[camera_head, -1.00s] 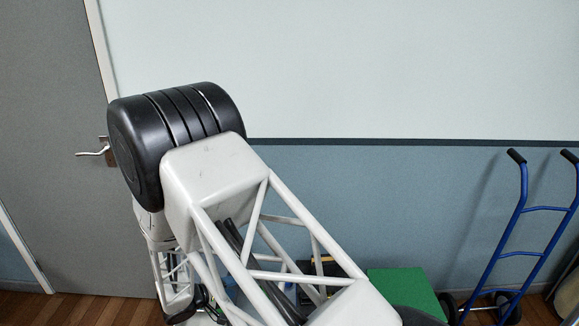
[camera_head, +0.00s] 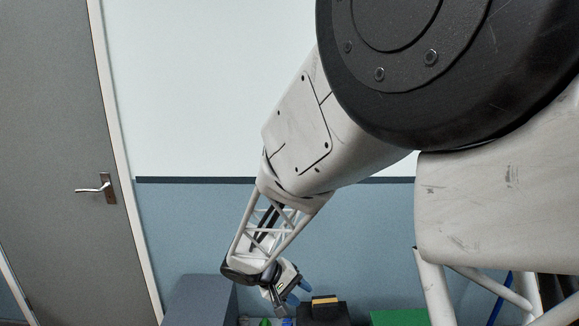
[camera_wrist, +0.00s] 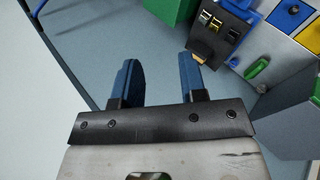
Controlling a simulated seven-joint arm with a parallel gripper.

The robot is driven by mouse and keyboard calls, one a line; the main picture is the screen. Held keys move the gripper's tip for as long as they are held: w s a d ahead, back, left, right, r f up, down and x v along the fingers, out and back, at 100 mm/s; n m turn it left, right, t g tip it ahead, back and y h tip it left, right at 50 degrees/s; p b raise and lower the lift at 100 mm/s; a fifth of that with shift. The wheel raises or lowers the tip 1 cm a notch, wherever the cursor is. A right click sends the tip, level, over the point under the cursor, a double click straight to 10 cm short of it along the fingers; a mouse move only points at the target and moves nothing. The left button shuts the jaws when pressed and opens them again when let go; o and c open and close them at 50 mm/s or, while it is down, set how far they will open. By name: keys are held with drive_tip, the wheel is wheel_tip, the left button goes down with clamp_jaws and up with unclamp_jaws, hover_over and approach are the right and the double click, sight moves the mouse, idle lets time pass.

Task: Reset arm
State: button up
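My arm fills the upper right of the head view, and its far end reaches down to the lower middle. My gripper (camera_head: 284,300) shows small there, above a row of boxes near the floor. In the wrist view my gripper (camera_wrist: 161,72) has two blue fingers standing wide apart. I see nothing held between them, only blue-grey wall behind. A dark box with latches (camera_wrist: 225,25) lies beyond the right fingertip. I cannot tell the distance between them.
A grey box (camera_head: 198,303), a black case (camera_head: 323,313) and a green box (camera_head: 400,317) stand low along the wall. The wrist view shows the green box (camera_wrist: 172,10) and a unit with coloured panels (camera_wrist: 287,18). A grey door (camera_head: 55,120) is at left.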

drive_tip(key=s+d+r+m+g+y, duration=0.2)
drive_tip(key=s+d+r+m+y, duration=0.15)
drive_tip(key=s+d+r, duration=0.8)
drive_tip(key=s+d+r+t+y, duration=0.1)
drive_tip(key=s+d+r+y, duration=0.1)
drive_tip(key=s, duration=0.5)
drive_tip(key=s+d+r+t+y, duration=0.1)
drive_tip(key=s+d+r+y, duration=0.1)
drive_tip(key=s, duration=0.6)
drive_tip(key=shift+s+d+r+m+t+y, duration=0.15)
drive_tip(key=shift+d+r+m+t+y, duration=0.25)
drive_tip(key=shift+r+y, duration=0.35)
